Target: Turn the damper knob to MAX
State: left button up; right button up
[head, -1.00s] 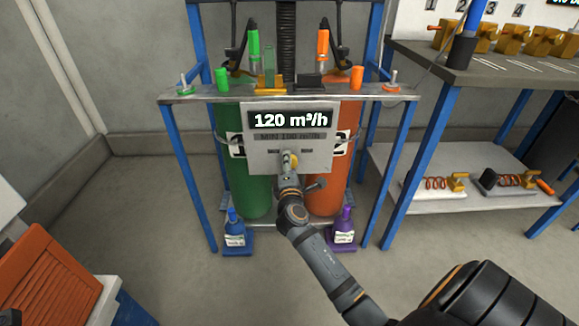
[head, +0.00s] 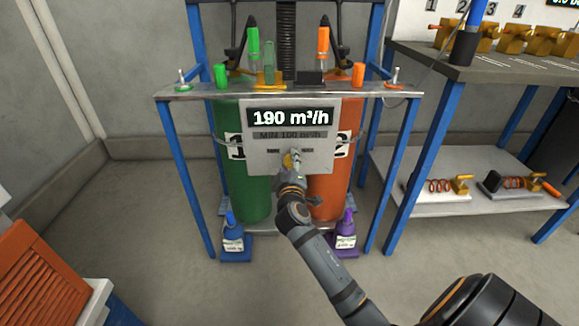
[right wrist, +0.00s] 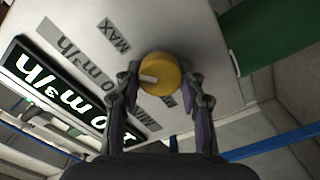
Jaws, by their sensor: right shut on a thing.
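The damper knob (right wrist: 162,72) is a round yellow knob with a white pointer mark, on a light grey panel (right wrist: 205,35). In the right wrist view its mark points left, between the MAX label (right wrist: 116,36) and the MIN label (right wrist: 147,119). My right gripper (right wrist: 163,84) is shut on the knob, one finger on each side. In the head view the gripper (head: 291,168) covers much of the knob. The panel's display (head: 290,117) reads 190 m³/h, above a grey "MIN 100 m³/h" strip (head: 290,135). My left gripper is not in view.
A green cylinder (head: 240,190) and an orange cylinder (head: 326,188) stand behind the panel in a blue frame. A blue bottle (head: 232,235) and a purple bottle (head: 346,228) stand low in front. A workbench (head: 470,68) is at right. Floor at left is clear.

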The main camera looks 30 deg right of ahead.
jog(key=shift+m+b, duration=0.35)
jog(key=shift+m, duration=0.65)
jog(key=o, duration=1.2)
jog(key=v, duration=0.7)
jog(key=shift+s+a, duration=0.1)
jog(key=shift+s, duration=0.2)
